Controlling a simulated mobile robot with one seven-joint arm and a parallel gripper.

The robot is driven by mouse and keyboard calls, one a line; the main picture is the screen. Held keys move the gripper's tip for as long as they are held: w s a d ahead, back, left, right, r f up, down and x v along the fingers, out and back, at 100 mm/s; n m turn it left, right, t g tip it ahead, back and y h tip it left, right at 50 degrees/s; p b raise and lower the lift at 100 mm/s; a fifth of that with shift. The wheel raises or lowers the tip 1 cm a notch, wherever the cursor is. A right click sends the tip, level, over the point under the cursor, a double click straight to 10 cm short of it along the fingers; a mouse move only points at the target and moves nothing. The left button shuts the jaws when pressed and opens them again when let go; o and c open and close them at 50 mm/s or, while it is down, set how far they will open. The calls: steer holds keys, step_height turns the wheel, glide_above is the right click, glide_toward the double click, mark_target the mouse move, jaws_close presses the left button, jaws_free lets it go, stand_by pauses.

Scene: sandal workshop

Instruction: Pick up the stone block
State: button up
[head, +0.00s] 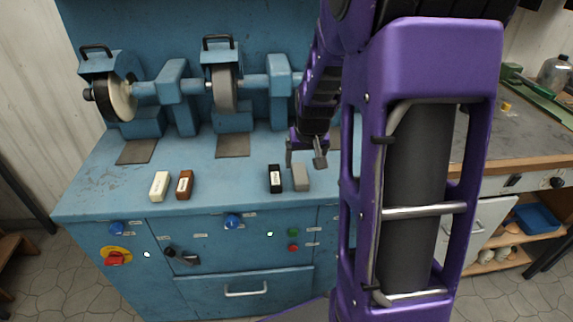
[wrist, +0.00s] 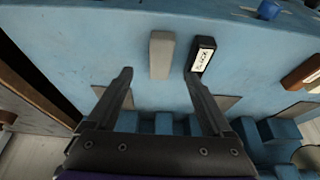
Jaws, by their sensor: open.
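The grey stone block (head: 300,177) lies on the blue bench top near its front edge, just right of a black block (head: 275,179). It also shows in the wrist view as a plain grey bar (wrist: 161,55). My gripper (head: 304,160) is open and empty, above and slightly behind the grey block in the head view. In the wrist view, my fingertips (wrist: 158,77) are spread wider than the grey block, which lies just ahead of the gap between them. The right finger points toward the near end of the black block (wrist: 202,57). No contact is visible.
A white block (head: 160,186) and a brown block (head: 185,185) lie farther left on the bench. Grinding and buffing wheels (head: 225,88) stand behind. Bare bench lies between the brown and black blocks. My arm hides the bench's right part.

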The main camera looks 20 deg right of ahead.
mark_target(301, 174)
steer(key=x, duration=0.7)
steer(key=shift+w+f+b, duration=0.3)
steer(key=shift+w+b, duration=0.05)
steer(key=shift+b, duration=0.05)
jaws_close()
